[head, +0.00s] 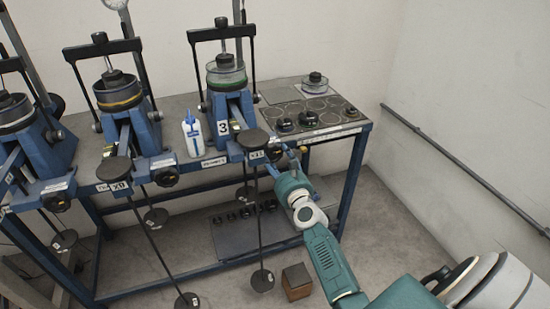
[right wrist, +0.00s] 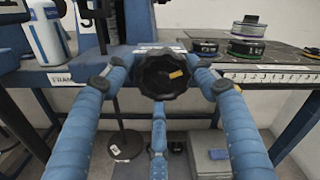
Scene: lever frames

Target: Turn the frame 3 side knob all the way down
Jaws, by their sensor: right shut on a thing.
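Frame 3 (head: 223,105) is the rightmost blue lever frame on the bench, marked with a white "3" label (head: 223,127). Its side knob (right wrist: 160,74) is black and lobed, with a small yellow mark on its face, and faces the right wrist camera. My right gripper (head: 279,156) is at the bench's front edge, its blue fingers closed around the knob from both sides, with a third finger below. In the head view the fingers mostly hide the knob. My left gripper is not in view.
A white bottle (head: 192,134) stands left of frame 3. Round black weights (head: 285,125) rest on the bench's right end. Hanging rods with discs (head: 262,279) drop in front of the bench. A brown box (head: 297,281) is on the floor. Other lever frames (head: 125,95) stand left.

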